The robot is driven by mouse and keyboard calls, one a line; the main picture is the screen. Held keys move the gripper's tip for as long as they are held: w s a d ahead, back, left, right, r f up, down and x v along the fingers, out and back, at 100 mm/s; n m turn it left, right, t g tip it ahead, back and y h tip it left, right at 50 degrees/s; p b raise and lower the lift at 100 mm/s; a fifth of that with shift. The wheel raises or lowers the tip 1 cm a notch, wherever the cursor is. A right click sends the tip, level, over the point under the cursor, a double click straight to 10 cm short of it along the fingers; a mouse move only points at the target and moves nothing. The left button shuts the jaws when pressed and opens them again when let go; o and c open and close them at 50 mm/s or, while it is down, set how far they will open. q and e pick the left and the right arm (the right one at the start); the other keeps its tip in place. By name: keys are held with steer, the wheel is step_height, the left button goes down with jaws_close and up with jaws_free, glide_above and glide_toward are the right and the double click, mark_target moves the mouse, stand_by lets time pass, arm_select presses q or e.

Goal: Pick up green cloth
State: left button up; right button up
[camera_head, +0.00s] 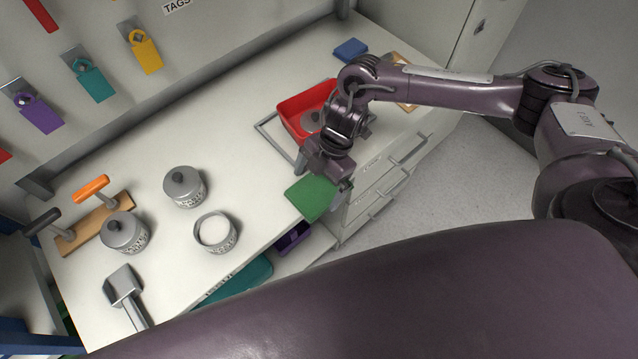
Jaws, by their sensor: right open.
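The green cloth (312,199) lies at the front edge of the white worktop, with a corner at or just past the edge. My right gripper (328,177) is directly over the cloth's upper right part, its jaws open. The gripper hides that part of the cloth, and I cannot tell whether the fingers touch it. My left gripper is not in view.
A red bin (291,112) with grey items stands behind my right gripper. A blue cloth (350,49) lies farther back. Drawers (372,199) are below the right edge.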

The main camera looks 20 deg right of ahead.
steer(key=shift+x, duration=0.85)
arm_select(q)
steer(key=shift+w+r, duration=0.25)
arm_select(e)
steer(key=shift+a+f, duration=0.1)
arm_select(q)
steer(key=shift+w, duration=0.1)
arm_select(e)
steer(key=shift+f, duration=0.1)
steer(key=shift+c, duration=0.4)
steer(key=c, duration=0.6)
